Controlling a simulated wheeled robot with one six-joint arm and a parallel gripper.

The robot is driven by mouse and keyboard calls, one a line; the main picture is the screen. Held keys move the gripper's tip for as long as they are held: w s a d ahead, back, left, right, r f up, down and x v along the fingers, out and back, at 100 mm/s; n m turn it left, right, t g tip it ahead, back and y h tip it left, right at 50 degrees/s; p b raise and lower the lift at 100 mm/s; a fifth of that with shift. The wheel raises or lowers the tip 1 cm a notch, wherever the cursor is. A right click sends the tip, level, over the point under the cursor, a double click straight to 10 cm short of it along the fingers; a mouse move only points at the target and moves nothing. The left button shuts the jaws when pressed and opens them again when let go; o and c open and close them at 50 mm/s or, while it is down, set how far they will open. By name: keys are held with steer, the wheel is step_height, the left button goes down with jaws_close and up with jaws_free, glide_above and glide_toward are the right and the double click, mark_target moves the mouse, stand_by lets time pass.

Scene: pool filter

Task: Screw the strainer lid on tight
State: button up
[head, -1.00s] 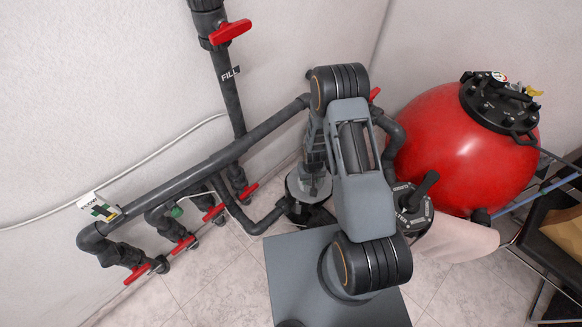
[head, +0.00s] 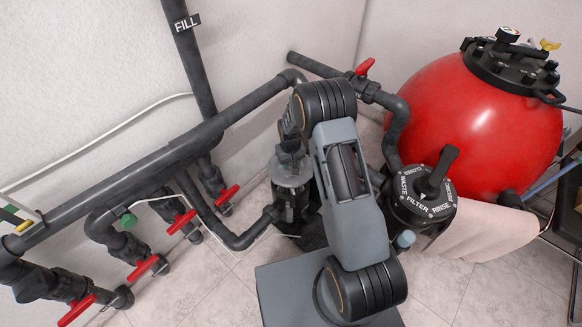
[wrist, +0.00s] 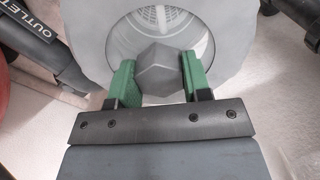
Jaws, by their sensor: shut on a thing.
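The strainer lid (wrist: 216,28) is a pale, see-through disc with a grey six-sided knob (wrist: 165,72) in its middle. A ribbed basket (wrist: 160,18) shows through it. The lid also shows in the head view (head: 284,181), on top of the dark pump housing (head: 290,214). My gripper (wrist: 158,75) has green pads, one on each side of the knob, and is shut on it from above. In the head view my arm partly covers the lid and the gripper. I cannot tell how tightly the lid is seated.
Dark pipes (head: 130,180) with red valve handles run along the left wall. A black multiport valve (head: 424,204) marked FILTER and a red tank (head: 478,140) stand to the right of my arm. A pipe marked OUTLET (wrist: 38,45) lies left of the lid in the wrist view.

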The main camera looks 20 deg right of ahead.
mark_target(290, 175)
stand_by(0.5)
steer(key=shift+f+b, duration=1.95)
steer(key=shift+f, duration=0.8)
steer(key=shift+f+b, duration=1.15)
steer(key=shift+f, duration=0.4)
steer(key=m, duration=1.1)
steer(key=shift+r+m, duration=0.1)
steer(key=shift+m, duration=0.2)
steer(key=m, duration=1.1)
steer(key=o, duration=1.3)
